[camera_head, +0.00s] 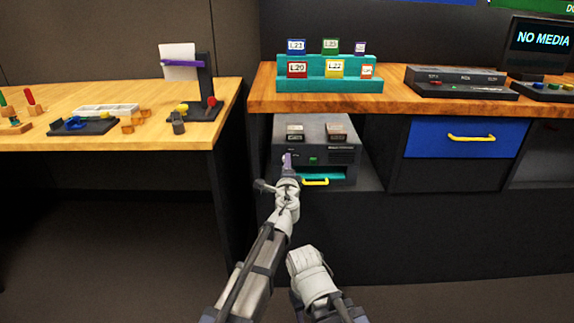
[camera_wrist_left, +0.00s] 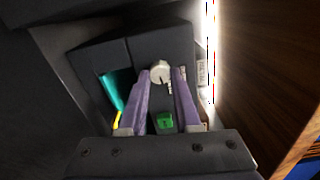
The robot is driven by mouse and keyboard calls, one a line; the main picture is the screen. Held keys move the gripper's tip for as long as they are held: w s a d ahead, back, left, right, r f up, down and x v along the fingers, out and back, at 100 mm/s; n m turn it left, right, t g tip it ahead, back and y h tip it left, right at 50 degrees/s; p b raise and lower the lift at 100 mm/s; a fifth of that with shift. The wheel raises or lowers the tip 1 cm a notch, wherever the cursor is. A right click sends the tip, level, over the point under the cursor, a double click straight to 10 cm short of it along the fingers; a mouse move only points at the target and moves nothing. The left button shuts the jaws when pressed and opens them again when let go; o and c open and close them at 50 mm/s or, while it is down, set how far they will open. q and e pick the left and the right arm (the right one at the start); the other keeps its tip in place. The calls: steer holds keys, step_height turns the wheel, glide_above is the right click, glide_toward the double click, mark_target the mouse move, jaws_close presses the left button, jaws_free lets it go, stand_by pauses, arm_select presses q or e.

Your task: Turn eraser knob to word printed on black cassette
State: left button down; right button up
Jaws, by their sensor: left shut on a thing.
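The eraser (camera_head: 315,160) is a dark box on a shelf under the wooden counter, with a green button and a teal slot on its front. Its round pale knob (camera_wrist_left: 160,70) shows in the left wrist view with a dark mark on its face. My left gripper (camera_wrist_left: 162,78) has purple fingers on both sides of the knob and is shut on it. The gripper hides the knob in the head view. My right gripper's fingers do not show.
A yellow handle (camera_head: 316,182) sits low on the eraser's front. A teal rack (camera_head: 330,86) with labelled cassettes stands on the counter above. A blue drawer (camera_head: 465,138) is to the right. The wooden table (camera_head: 60,142) at left holds small parts.

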arm_select(q)
steer(key=shift+m, duration=1.2)
steer(key=c, duration=0.6)
jaws_free()
steer(key=s, duration=0.8)
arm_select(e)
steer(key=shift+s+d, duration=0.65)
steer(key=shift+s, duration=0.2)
arm_select(q)
steer(key=shift+f, duration=0.1)
